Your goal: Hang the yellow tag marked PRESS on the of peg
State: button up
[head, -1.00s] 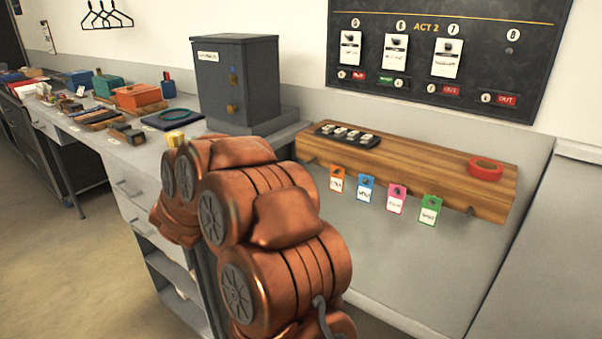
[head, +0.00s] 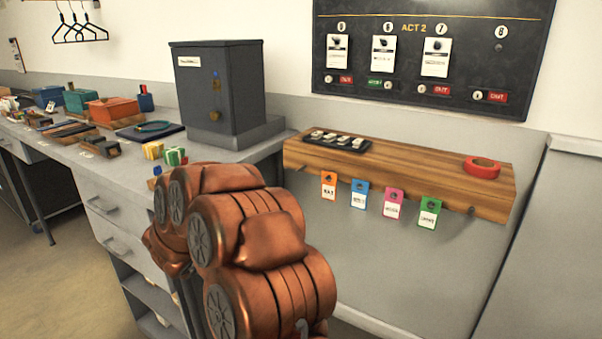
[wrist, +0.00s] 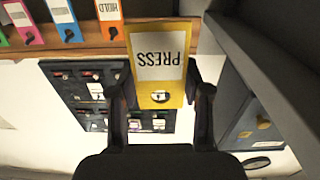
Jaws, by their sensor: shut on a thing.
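The yellow tag (wrist: 160,40) marked PRESS is in my gripper (wrist: 160,98) in the wrist view, its lettering upside down. The fingers are shut on its sides near the end with the hole. The wooden peg rail (head: 400,166) in the head view carries an orange tag (head: 329,187), a blue tag (head: 359,195), a pink tag (head: 394,204) and a green tag (head: 429,213) on pegs. A bare peg (head: 470,210) sticks out near its right end. In the head view my arm hides the gripper and the yellow tag.
A grey cabinet (head: 219,95) stands on the counter left of the rail. A red tape roll (head: 482,168) and a dark tray (head: 337,143) lie on the rail. A dark ACT 2 board (head: 427,75) hangs above. Boxes crowd the counter (head: 118,178) at left.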

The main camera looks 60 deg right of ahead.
jog(key=b, duration=0.2)
send_near(306, 171)
jog(key=d, duration=0.2)
jog(key=shift+d, duration=2.65)
jog(key=shift+a, duration=0.1)
jog(key=shift+f, duration=0.1)
jog(key=shift+f, duration=0.3)
jog(key=o, duration=0.8)
jog(key=shift+b, duration=0.45)
jog(key=shift+a+b, duration=0.1)
jog(key=shift+b, duration=0.2)
jog(key=a+p, duration=0.2)
jog(key=a, duration=0.5)
jog(key=shift+s+a+f, duration=0.25)
jog(key=shift+s+a, duration=0.05)
